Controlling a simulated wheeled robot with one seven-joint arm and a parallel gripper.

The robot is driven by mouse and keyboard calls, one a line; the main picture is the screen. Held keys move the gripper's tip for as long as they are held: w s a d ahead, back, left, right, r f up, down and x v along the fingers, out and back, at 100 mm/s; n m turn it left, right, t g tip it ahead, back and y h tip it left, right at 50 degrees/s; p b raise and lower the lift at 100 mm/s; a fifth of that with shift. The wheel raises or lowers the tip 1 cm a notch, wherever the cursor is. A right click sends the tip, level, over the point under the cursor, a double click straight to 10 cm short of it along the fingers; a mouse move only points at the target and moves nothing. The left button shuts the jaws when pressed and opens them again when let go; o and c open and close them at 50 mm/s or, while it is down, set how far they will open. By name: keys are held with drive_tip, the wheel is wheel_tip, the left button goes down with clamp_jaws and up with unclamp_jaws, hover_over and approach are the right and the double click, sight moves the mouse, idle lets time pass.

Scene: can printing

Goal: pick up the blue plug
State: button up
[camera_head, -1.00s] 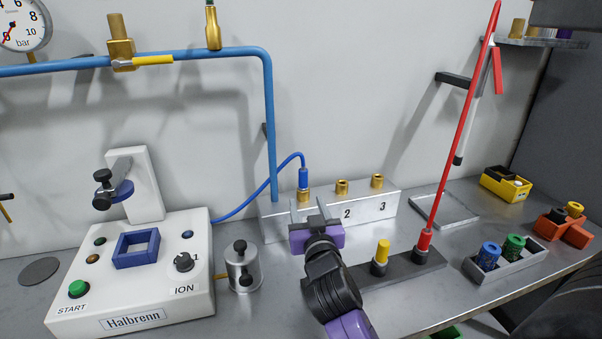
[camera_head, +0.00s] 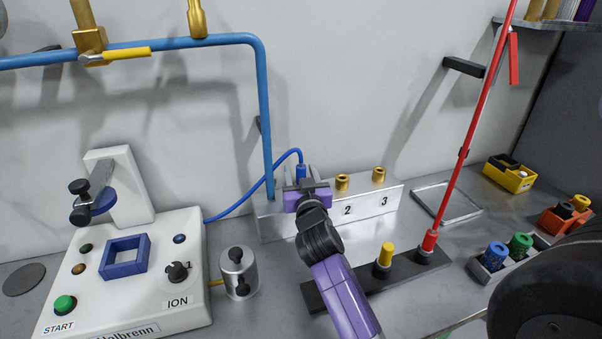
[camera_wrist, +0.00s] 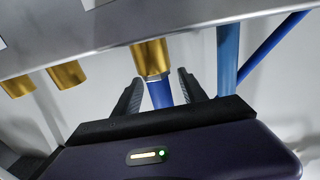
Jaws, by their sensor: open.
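The blue plug (camera_head: 301,172) stands upright at the leftmost brass socket of the grey block, with a blue cable curving from its top down to the left. In the wrist view the plug (camera_wrist: 160,94) shows below the brass socket (camera_wrist: 152,58), between the two dark fingers. My gripper (camera_head: 307,180) is open, its fingers on either side of the plug. I cannot tell whether either finger touches it. In the head view my gripper hides the socket and the lower part of the plug.
The grey block (camera_head: 275,222) carries two more brass sockets (camera_head: 342,182) to the right. A blue pipe (camera_head: 266,120) stands close to the left. A tall red rod (camera_head: 467,130) and a yellow-topped plug (camera_head: 386,252) stand on a dark strip to the right. A white machine (camera_head: 150,290) stands left.

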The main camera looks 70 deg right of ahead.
drive_tip(key=shift+x, duration=0.8)
drive_tip(key=shift+a, duration=0.1)
drive_tip(key=shift+c, duration=0.4)
clamp_jaws()
